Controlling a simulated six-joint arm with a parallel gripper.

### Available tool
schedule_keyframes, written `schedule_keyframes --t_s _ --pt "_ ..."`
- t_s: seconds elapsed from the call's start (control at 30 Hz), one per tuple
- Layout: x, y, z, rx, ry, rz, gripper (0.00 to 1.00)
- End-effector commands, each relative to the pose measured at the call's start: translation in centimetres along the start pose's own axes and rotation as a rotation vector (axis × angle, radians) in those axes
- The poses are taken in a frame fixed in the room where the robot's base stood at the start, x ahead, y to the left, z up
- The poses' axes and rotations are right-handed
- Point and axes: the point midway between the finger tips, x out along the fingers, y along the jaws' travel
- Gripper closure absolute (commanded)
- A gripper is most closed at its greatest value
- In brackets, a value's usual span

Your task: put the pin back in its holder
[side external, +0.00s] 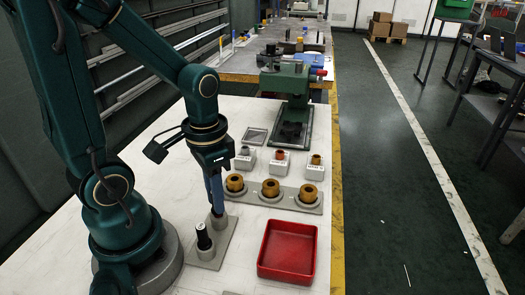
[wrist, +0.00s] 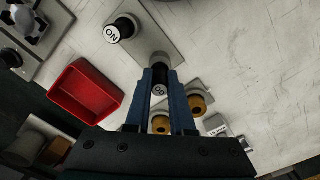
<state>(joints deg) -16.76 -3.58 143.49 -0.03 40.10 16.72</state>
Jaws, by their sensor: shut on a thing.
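My gripper (side external: 216,203) points down with its blue fingers over the rear holder (side external: 217,222) on a grey plate. In the wrist view, my gripper (wrist: 162,92) is shut on a black pin (wrist: 159,75) with a pale, marked end face. The pin's lower end meets or lies just over the grey holder; I cannot tell how deep it sits. A second black pin (side external: 204,238) stands upright in the front holder (side external: 206,252). Its white top, lettered "ON" as seen, shows in the wrist view (wrist: 111,34).
A red tray (side external: 288,276) lies front right of the holder plate. Several brass rings (side external: 270,188) stand on a grey strip behind it. White labelled blocks (side external: 279,165) and a green bench device (side external: 290,105) are farther back.

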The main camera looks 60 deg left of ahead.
Motion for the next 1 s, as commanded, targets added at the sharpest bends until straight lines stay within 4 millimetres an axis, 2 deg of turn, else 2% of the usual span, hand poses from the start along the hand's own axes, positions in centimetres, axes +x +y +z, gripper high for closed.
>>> schedule_keyframes --t_s 0.47,0.5,0.57,0.6,1.0 --pt "1.13 0.01 0.02 0.000 0.000 0.000 1.00" --pt "1.13 0.00 0.00 0.000 0.001 0.000 0.71" --pt "1.11 0.00 -0.01 0.000 0.002 0.000 0.48" --pt "1.11 0.00 -0.01 0.000 0.002 0.000 0.43" --pt "0.51 -0.04 -0.13 0.000 0.005 -0.002 0.43"
